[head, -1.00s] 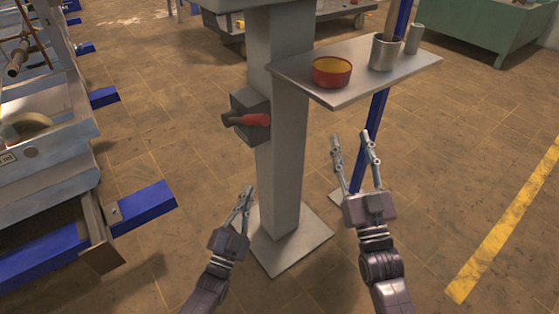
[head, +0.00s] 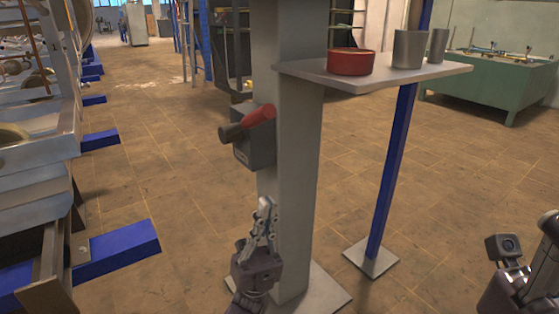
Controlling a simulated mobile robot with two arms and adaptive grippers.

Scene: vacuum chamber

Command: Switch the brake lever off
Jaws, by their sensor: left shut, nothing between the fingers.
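The brake lever (head: 258,117) has a red handle with a dark cylindrical end on its left. It sits on a grey box (head: 256,151) fixed to the left side of a grey post (head: 293,190). The red handle slants up to the right. My left gripper (head: 265,205) is below the box, in front of the post, pointing up. Its fingers are together and empty, apart from the lever. My right arm's end (head: 510,265) shows at the lower right edge, partly cut off; its fingers cannot be made out.
A grey shelf (head: 385,78) sticks out right of the post, holding a red bowl (head: 351,62) and two grey cups (head: 408,50). A blue pole (head: 391,170) stands under it. Metal framework with blue beams (head: 118,252) fills the left. Floor between is open.

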